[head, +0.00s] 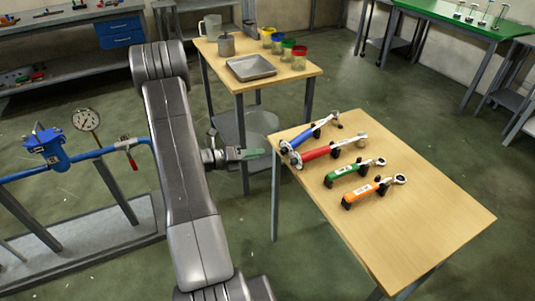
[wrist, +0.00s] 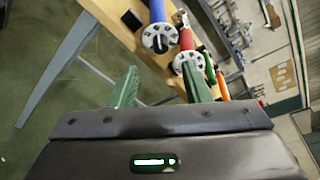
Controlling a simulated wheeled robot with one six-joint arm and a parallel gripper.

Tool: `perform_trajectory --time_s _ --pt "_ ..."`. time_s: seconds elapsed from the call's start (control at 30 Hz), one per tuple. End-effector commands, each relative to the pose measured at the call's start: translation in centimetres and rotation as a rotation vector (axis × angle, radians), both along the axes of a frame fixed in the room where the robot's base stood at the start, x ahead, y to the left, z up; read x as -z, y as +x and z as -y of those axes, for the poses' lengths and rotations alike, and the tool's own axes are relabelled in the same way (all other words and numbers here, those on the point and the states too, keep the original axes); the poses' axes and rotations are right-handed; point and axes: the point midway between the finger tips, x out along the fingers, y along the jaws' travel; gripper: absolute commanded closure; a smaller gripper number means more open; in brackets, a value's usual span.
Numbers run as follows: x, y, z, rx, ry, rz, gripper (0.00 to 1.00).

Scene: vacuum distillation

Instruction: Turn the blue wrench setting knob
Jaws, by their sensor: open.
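The blue wrench (head: 316,133) lies on a wooden table, at the far end of a row of wrenches. Its setting knob (head: 286,147) is at its left end, by the table's left edge. In the wrist view the knob (wrist: 160,36) is a pale disc with dark holes on the end of the blue handle (wrist: 157,10). My gripper (head: 252,154) is off the table's left edge, left of the knob and apart from it. In the wrist view the green fingers of my gripper (wrist: 160,84) are spread with nothing between them, and the knob is beyond their tips.
The red wrench (head: 322,152) lies close beside the blue one; its disc (wrist: 188,62) is near the right finger. Green (head: 352,170) and orange (head: 368,191) wrenches lie nearer. A table with a tray (head: 251,67) and cups stands behind. The near tabletop (head: 420,235) is clear.

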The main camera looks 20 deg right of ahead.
Motion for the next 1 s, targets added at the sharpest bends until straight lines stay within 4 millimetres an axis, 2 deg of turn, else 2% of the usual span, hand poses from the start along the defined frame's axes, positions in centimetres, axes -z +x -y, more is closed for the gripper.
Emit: perform_trajectory --time_s 0.03,0.2,0.4,0.8,1.0 --pt "-0.1 0.1 -1.1 -0.005 -0.001 0.0 0.56" --pt "-0.6 0.1 -3.6 -0.003 0.0 0.002 0.56" --pt "-0.9 0.0 -5.1 0.0 0.0 0.001 0.56" --pt "-1.0 0.0 -5.4 0.001 0.0 0.0 0.56" --pt "-0.8 0.0 -4.3 0.003 0.0 0.0 0.56"
